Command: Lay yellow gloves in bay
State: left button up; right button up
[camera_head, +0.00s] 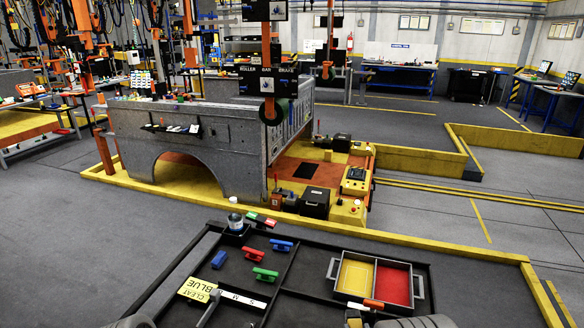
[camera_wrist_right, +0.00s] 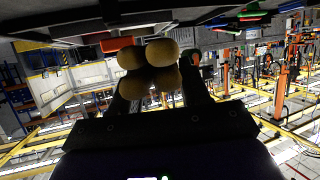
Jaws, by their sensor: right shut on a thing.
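A grey two-bay tray (camera_head: 335,275) with side handles lies on the dark work surface in the head view. Its left bay has a bare yellow floor (camera_head: 356,277) and its right bay a red floor (camera_head: 393,285). In the right wrist view my right gripper (camera_wrist_right: 160,88) is shut on a bundle of rounded, dull yellow-tan pieces (camera_wrist_right: 161,52), which look like the gloves; shadow hides their detail. In the head view an orange piece (camera_head: 373,304) shows at the tray's near edge; I cannot tell what it belongs to. My left gripper is not identifiable.
Blue, red and green cleats (camera_head: 265,274) lie left of the tray. A hammer-like tool (camera_head: 210,306) and a yellow CLEAT BLUE label (camera_head: 198,290) are at the front left. A metal cup (camera_head: 235,222) stands at the back edge. A grey bed carrier (camera_head: 210,140) stands beyond.

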jog(key=shift+s+f, duration=0.85)
jog(key=shift+f, duration=0.2)
jog(key=shift+a+r, duration=0.1)
